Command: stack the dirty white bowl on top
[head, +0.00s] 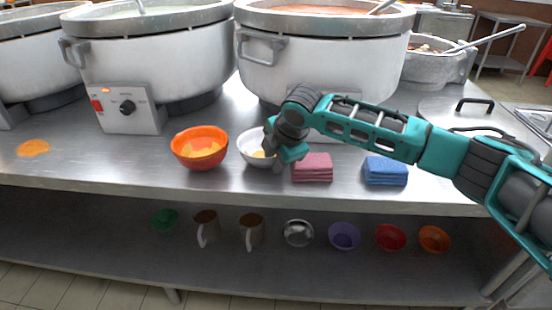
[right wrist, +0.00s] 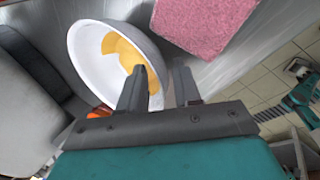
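The white bowl (head: 252,145) stands upright on the steel counter, with a yellow-orange stain inside. In the right wrist view the white bowl (right wrist: 90,60) shows its stained inside and near rim. An orange bowl (head: 200,150), also with a yellowish patch inside, stands just left of it; only a sliver shows in the right wrist view. My right gripper (right wrist: 162,80) is at the white bowl's right rim, its two fingers apart with the rim seeming to lie between them. Contact cannot be told. In the head view the right gripper (head: 275,152) partly hides the bowl. My left gripper is out of view.
A folded pink cloth (head: 312,168) lies close right of the gripper, and a blue cloth (head: 385,171) farther right. Large stockpots (head: 325,65) stand behind. An orange spill (head: 33,148) is at left. The lower shelf (head: 110,240) holds mugs and several bowls.

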